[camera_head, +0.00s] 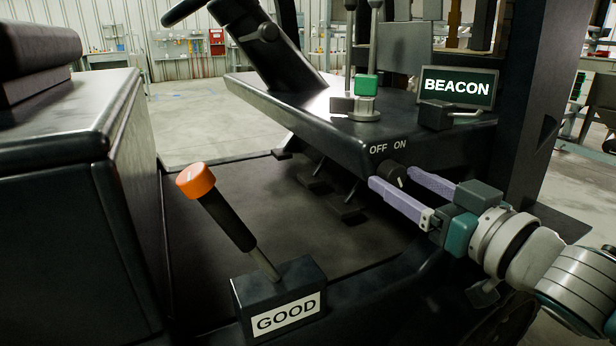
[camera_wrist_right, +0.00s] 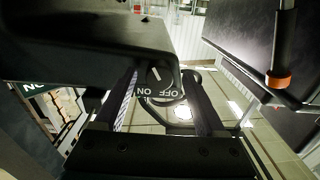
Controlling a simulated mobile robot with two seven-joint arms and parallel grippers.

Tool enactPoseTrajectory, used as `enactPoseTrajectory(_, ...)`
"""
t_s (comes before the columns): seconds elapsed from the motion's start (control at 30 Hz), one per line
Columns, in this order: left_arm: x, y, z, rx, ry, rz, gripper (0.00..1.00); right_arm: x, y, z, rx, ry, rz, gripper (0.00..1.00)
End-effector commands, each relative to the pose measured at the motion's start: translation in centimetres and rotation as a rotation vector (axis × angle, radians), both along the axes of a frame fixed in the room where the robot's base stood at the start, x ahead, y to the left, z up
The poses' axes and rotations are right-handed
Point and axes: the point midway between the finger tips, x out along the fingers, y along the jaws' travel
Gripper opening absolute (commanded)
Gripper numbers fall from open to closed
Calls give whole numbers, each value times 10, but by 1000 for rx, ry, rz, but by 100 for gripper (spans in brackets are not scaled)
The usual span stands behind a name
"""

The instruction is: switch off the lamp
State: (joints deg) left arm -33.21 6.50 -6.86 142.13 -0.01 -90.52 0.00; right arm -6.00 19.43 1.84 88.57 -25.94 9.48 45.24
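A dark round knob (camera_head: 391,174) with a white pointer mark sits on the front face of the black console, below the white OFF and ON labels (camera_head: 388,147). The knob also shows in the right wrist view (camera_wrist_right: 161,76), with its white mark tilted. My right gripper (camera_head: 394,178) is open, with one lilac finger on each side of the knob. In the right wrist view the fingers (camera_wrist_right: 160,82) stand apart with the knob between their tips; whether they touch it is not clear. No lamp can be made out. My left gripper is not in view.
A BEACON sign (camera_head: 458,87) stands on the console (camera_head: 310,105) beside a small lever. An orange-topped lever (camera_head: 228,215) rises from a box labelled GOOD (camera_head: 280,299). A green block (camera_head: 366,85) sits by upright levers. A steering column and a dark seat (camera_head: 60,140) are at left.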

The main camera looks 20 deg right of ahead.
Motion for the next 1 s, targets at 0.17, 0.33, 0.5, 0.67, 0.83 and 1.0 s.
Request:
enactPoseTrajectory(0.17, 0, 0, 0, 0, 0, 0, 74, 0, 0, 0, 0, 0, 0, 51)
enactPoseTrajectory(0.33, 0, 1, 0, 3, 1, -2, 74, 0, 0, 0, 0, 0, 0, 32)
enactPoseTrajectory(0.5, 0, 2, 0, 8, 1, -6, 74, 0, 0, 0, 0, -1, 0, 13)
enactPoseTrajectory(0.67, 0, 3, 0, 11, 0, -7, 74, 0, 0, 0, 0, -1, 0, 0)
enactPoseTrajectory(0.83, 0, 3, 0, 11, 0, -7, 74, 0, 0, 0, -2, -1, 1, 0)
enactPoseTrajectory(1.0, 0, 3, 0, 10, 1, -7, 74, 0, 0, 0, -29, -3, 0, 0)
